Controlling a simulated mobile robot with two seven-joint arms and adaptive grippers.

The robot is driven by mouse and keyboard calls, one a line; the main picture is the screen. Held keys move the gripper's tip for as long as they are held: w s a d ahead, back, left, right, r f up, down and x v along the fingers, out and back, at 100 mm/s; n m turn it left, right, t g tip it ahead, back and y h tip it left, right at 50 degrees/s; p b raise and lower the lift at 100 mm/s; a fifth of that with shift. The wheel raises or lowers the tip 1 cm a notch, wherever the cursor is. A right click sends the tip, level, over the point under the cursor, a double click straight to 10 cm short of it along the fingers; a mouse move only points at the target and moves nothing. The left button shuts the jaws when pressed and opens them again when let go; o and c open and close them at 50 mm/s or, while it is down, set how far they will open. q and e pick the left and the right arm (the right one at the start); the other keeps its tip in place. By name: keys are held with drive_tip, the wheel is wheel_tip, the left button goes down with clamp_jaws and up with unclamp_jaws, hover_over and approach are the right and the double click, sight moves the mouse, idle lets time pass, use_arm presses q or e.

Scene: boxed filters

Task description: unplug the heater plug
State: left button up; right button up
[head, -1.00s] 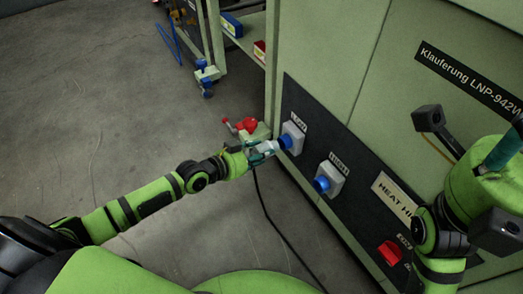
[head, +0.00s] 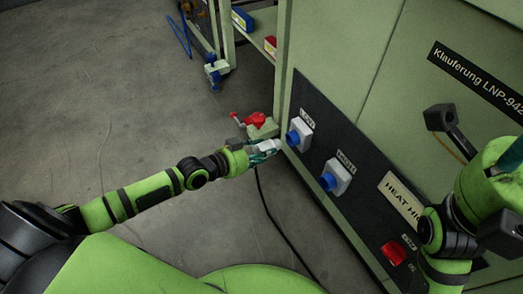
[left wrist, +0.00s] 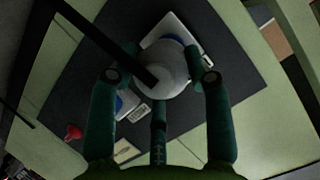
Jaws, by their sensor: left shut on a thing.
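The heater plug (left wrist: 165,75) is a pale round body with a black cable (head: 270,212) hanging to the floor. My left gripper (head: 272,147) is shut on it, its teal fingers on both sides of it in the left wrist view (left wrist: 162,90). The left socket (head: 300,134), a grey box with a blue front, is just beyond the fingertips. A slight gap seems to show, but I cannot tell surely whether plug and socket touch. My right gripper (head: 508,156) is partly in view at the right edge; its jaw state is unclear.
A second blue-fronted socket (head: 335,178) and a red switch (head: 392,252) sit on the dark panel (head: 317,150) of the green cabinet. A red-handled fitting (head: 256,120) is close behind my left gripper. The floor (head: 130,90) on the left is clear.

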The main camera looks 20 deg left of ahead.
use_arm(q)
drive_tip(key=s+a+p, duration=0.1)
drive_tip(key=s+a, duration=0.4)
drive_tip(key=s, duration=0.2)
drive_tip(key=shift+a+p, duration=0.25)
drive_tip(key=shift+p, duration=0.1)
